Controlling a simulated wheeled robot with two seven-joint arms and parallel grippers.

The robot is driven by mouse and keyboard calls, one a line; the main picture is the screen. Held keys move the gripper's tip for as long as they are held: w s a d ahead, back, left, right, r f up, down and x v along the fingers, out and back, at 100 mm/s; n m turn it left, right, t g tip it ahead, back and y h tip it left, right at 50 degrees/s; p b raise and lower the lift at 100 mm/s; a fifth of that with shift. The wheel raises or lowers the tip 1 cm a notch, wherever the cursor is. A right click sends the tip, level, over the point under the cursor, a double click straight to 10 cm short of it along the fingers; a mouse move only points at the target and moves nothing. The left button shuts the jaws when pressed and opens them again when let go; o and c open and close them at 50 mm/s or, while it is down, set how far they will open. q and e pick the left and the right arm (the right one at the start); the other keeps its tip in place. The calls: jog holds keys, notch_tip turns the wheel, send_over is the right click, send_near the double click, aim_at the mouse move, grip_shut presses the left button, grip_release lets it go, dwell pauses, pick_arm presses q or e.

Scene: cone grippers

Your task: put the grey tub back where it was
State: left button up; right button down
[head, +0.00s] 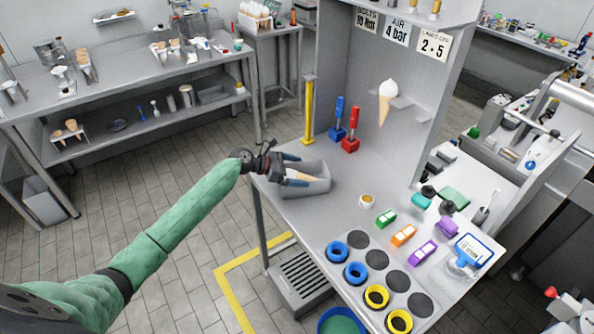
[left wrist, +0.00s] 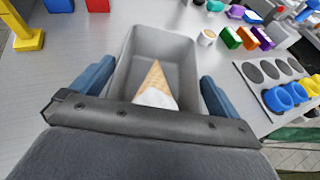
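The grey tub (head: 318,183) stands at the left corner of the grey workbench, and its open top faces up. It also shows in the left wrist view (left wrist: 178,52). An ice-cream cone (left wrist: 153,86) with a white top lies inside it. My left gripper (head: 293,169) is at the tub's left end, with its blue fingers wide apart along the tub's two long sides. In the left wrist view the fingers (left wrist: 158,72) straddle the tub, with what look like narrow gaps. Whether they touch the walls is hard to tell. My right gripper is not in view.
A yellow post (head: 308,110), a blue block (head: 338,133) and a red block (head: 350,145) stand behind the tub. A small cup (head: 366,200), coloured blocks and a holder with blue and yellow rings (head: 356,271) lie to the right. The bench's left edge is close.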

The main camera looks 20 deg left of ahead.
pick_arm(q)
jog(key=shift+r, duration=0.1)
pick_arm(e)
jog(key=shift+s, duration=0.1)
pick_arm(q)
jog(key=shift+s+a, duration=0.1)
jog(key=shift+a, duration=0.15)
jog(key=b+v, duration=0.2)
jog(key=v, duration=0.3)
jog(key=shift+s+a+b, duration=0.25)
jog(key=shift+a+b, duration=0.05)
jog(key=shift+b, duration=0.1)
jog(key=shift+r+b+v, duration=0.15)
jog(key=shift+b+v, duration=0.25)
jog(key=shift+v, duration=1.05)
jog(key=shift+r+b+v, duration=0.1)
jog(key=shift+b+v, duration=0.3)
jog(key=shift+v, duration=1.05)
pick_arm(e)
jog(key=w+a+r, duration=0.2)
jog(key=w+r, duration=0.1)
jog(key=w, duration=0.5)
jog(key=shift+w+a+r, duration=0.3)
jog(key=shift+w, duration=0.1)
pick_arm(q)
jog(key=shift+d, duration=0.1)
